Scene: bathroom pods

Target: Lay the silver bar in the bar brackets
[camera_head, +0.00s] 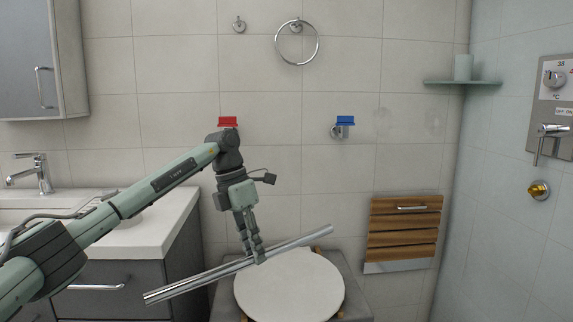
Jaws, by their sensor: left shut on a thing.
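The silver bar (198,280) is a long straight rod. My left gripper (256,254) is shut on it near its middle, toward the right part. The bar tilts, its left end low and its right end higher, and it shows in front of the round white top. On the tiled wall are a red-topped piece (228,122) and a blue-topped piece (345,121) at about the same height, apart from each other. They look like the bar brackets. The red one is partly hidden by my left arm. The bar is below both and apart from them. My right gripper is not in view.
A round white top (290,290) stands below the bar. A wooden slatted folding seat (404,228) is on the wall at right. A washbasin counter (150,230) is at left. A towel ring (297,43) hangs above. The wall between the coloured pieces is clear.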

